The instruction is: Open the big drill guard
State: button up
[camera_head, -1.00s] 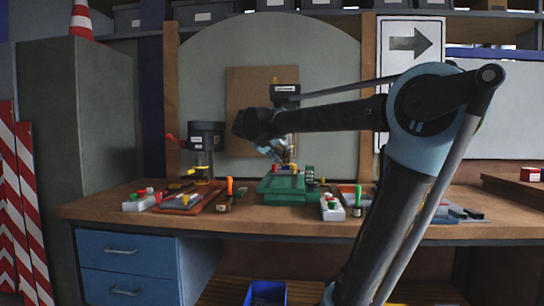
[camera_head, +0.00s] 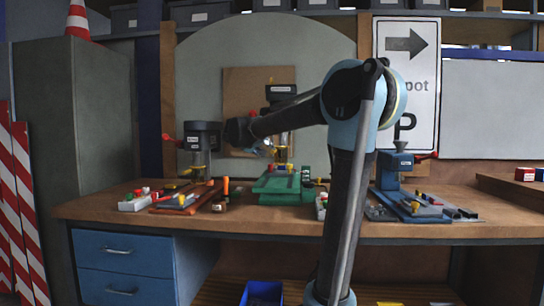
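Three drill presses stand on the workbench. The middle one (camera_head: 281,90) is the tallest, with a black head and a green base (camera_head: 283,189); I take it as the big drill. A clear part (camera_head: 284,143) below its head looks like the guard, small and partly hidden by my arm.
A smaller drill (camera_head: 203,137) with a red knob stands left, and a blue drill (camera_head: 396,170) stands right. Small tools and coloured blocks lie along the workbench (camera_head: 250,222). A blue bin (camera_head: 262,292) is below. My arm covers part of the bench right of the middle drill.

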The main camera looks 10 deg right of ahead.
aim_at(273, 152)
jog(key=x, duration=0.8)
jog(key=shift+w+d+f, duration=0.1)
jog(key=shift+w+f, duration=0.05)
jog(key=shift+w, duration=0.05)
grip_shut()
